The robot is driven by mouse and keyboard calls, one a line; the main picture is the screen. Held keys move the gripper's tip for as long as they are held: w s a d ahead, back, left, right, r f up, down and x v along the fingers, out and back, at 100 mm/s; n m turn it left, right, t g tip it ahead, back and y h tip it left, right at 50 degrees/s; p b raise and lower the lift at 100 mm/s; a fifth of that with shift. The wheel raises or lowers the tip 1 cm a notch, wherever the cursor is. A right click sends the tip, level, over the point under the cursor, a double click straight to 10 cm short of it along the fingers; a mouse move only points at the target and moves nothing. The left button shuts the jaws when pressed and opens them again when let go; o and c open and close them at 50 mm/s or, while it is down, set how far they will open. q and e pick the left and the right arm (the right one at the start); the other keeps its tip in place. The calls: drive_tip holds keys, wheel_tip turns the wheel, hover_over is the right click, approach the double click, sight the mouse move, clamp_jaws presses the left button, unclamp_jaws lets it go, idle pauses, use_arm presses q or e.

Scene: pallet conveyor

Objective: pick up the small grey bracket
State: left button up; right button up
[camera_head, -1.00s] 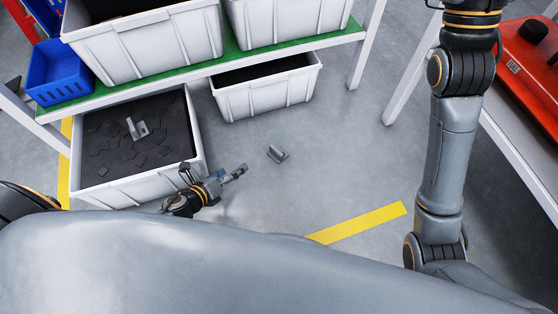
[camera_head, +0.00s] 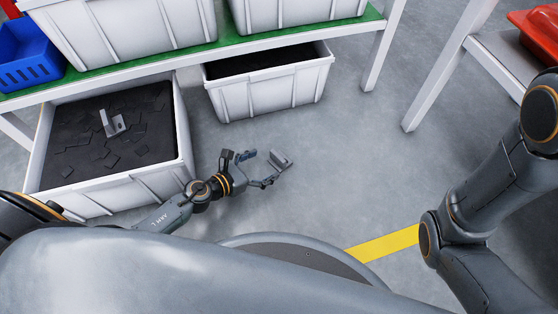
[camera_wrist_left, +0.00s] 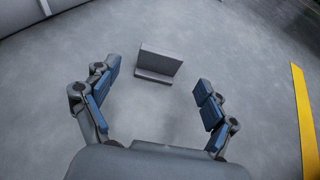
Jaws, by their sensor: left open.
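A small grey bracket (camera_head: 281,159) lies on the grey floor, right at the end of my left gripper (camera_head: 270,168). In the left wrist view the bracket (camera_wrist_left: 160,64) is an L-shaped piece with one upright plate. There my left gripper (camera_wrist_left: 158,80) is open, its blue-padded fingers on either side in the picture and the bracket ahead between them. A similar grey bracket (camera_head: 113,125) sits in the white bin (camera_head: 187,130) at left. My right arm shows at right, but its gripper is out of view.
The bin at left holds dark flat pieces. Another white bin (camera_head: 270,96) stands on the floor behind the bracket. A green-topped shelf (camera_head: 200,56) with white bins and a blue tray (camera_head: 28,65) is above. Floor to the right is clear, with a yellow line (camera_head: 385,243).

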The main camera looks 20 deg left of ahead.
sight(276, 160)
use_arm(q)
drive_tip(key=shift+x, duration=0.9)
drive_tip(key=b+x, duration=0.1)
drive_tip(key=x, duration=0.1)
drive_tip(key=b+x, duration=0.1)
drive_tip(key=x, duration=0.1)
drive_tip(key=shift+f, duration=0.3)
drive_tip(key=shift+w+d+f, duration=0.15)
drive_tip(key=shift+w+d, duration=0.15)
drive_tip(key=shift+w, duration=0.15)
drive_tip(key=c, duration=1.4)
